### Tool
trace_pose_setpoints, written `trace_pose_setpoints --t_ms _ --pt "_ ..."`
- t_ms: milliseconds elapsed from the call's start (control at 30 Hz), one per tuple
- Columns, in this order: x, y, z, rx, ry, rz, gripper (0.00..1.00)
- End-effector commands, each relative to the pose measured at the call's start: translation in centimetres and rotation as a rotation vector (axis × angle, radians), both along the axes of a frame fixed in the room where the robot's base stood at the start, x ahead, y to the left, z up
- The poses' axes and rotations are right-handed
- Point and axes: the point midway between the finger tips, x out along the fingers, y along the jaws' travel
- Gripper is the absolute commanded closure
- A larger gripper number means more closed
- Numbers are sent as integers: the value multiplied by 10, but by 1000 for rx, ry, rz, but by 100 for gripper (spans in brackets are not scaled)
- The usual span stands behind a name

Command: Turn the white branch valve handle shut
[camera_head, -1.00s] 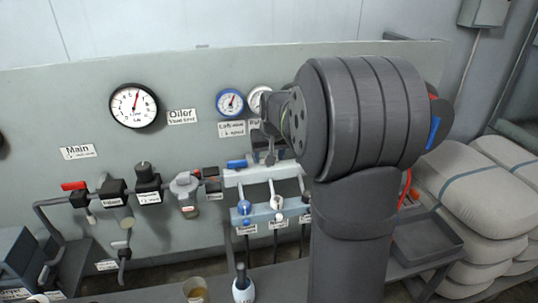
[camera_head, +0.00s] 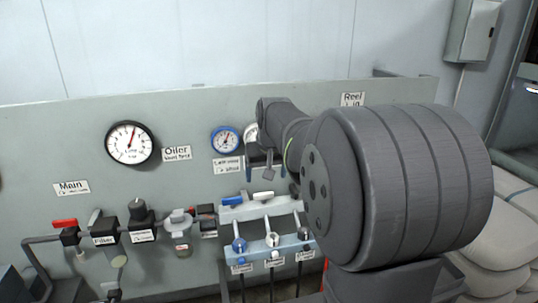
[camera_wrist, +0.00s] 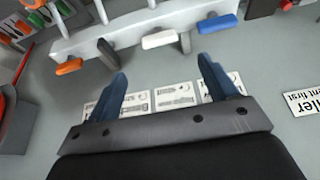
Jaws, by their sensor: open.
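The white valve handle (camera_head: 263,195) sits on a pale manifold (camera_head: 283,208), lying roughly sideways across it, just right of a blue handle (camera_head: 231,200). The white handle also shows in the wrist view (camera_wrist: 158,39), between the blue handle (camera_wrist: 217,23) and a dark handle (camera_wrist: 105,52). My gripper (camera_head: 267,172) is just above the white handle in the head view. In the wrist view my gripper (camera_wrist: 162,68) has its two blue fingers wide apart, with nothing between them. The white handle lies just beyond the fingertips, not visibly touched.
An orange handle (camera_wrist: 69,66) is on the manifold in the wrist view. White and blue knobs, such as the white knob (camera_head: 273,240), hang below. A blue gauge (camera_head: 226,139) is on the panel close left of my gripper. A red-handled main valve (camera_head: 65,222) is far left.

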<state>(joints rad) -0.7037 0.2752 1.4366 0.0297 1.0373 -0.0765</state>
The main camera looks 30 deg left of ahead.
Motion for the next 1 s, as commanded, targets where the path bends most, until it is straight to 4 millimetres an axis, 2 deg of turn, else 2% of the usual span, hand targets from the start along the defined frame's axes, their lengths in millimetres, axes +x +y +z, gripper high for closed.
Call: trace_pose_setpoints --t_ms 33,200,400,567,1000 --pt "-3 -3 13 3 -4 0 22" --pt "-13 -13 46 2 -2 0 22" --pt "-20 -20 69 1 0 -1 22" --pt "-22 -22 75 0 0 -1 22" --pt "-22 -22 75 0 0 0 22"
